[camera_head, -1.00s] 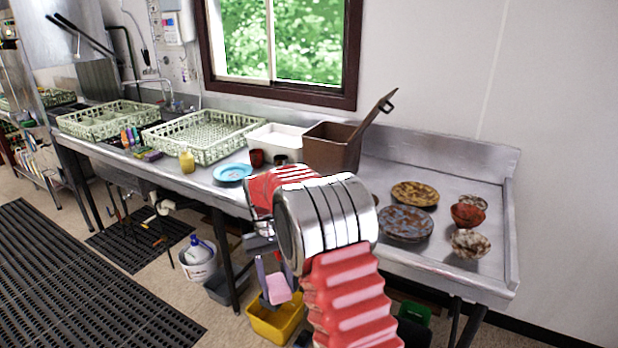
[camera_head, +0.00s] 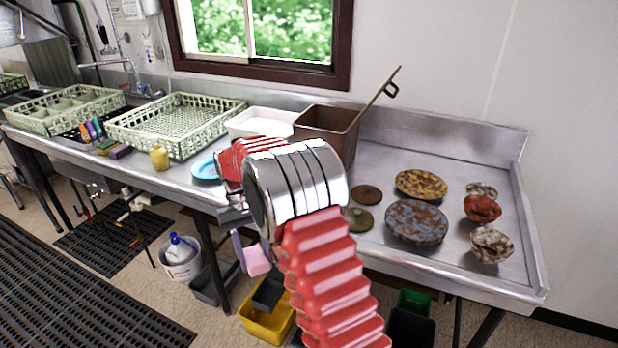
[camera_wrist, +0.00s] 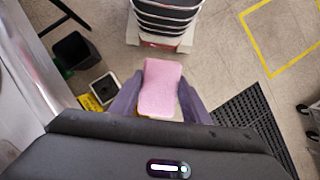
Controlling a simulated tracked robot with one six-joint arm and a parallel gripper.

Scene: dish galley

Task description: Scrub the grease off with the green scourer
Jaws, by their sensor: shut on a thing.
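My gripper (camera_wrist: 160,102) is shut on a pink sponge (camera_wrist: 160,82), gripped between its two purple fingers. In the head view the pink sponge (camera_head: 257,260) hangs beside the front of the steel counter, above the floor bins. A small green-yellow block (camera_head: 106,146), possibly a scourer, lies by the racks beside a purple block (camera_head: 121,152). Stained dishes stand on the right of the counter: a yellow-brown plate (camera_head: 421,184), a blue-brown plate (camera_head: 416,224), a red bowl (camera_head: 482,209) and a mottled bowl (camera_head: 491,245). I cannot tell which stains are grease.
Pale green racks (camera_head: 180,125), a white tub (camera_head: 262,122), a brown bin (camera_head: 325,130) with a long handle and a blue plate (camera_head: 205,168) line the counter. A yellow bin (camera_head: 262,322) and a white bucket (camera_head: 182,262) stand on the floor.

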